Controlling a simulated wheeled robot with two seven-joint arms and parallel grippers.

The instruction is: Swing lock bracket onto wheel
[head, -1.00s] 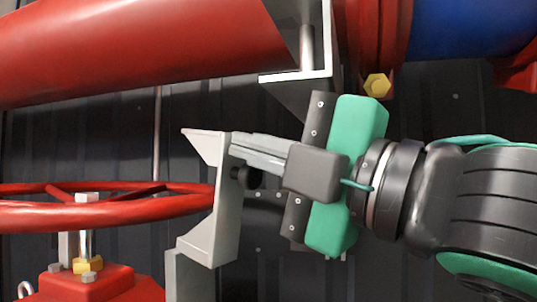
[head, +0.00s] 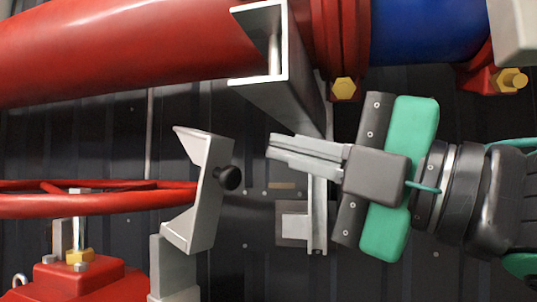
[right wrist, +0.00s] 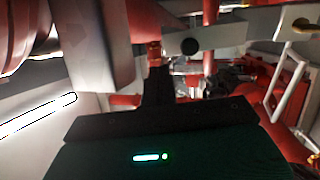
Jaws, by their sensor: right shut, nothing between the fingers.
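The grey C-shaped lock bracket (head: 208,190) stands slightly tilted on a grey post at the wheel's right side. Its open side faces the red handwheel (head: 100,206), and the rim's right end reaches its mouth in the head view; I cannot tell whether they touch. A black knob (head: 229,178) is on its outer face. The knob also shows in the right wrist view (right wrist: 189,46). My right gripper (head: 272,147) is shut and empty, to the right of the bracket and a little above the knob, with a gap between. My left gripper is not seen.
A thick red pipe (head: 120,50) crosses above, with a grey angle support (head: 262,75) just over my right gripper. A yellow bolt (head: 344,88) and blue pipe (head: 425,30) are at upper right. A red valve body (head: 90,283) stands below the wheel. A dark ribbed wall lies behind.

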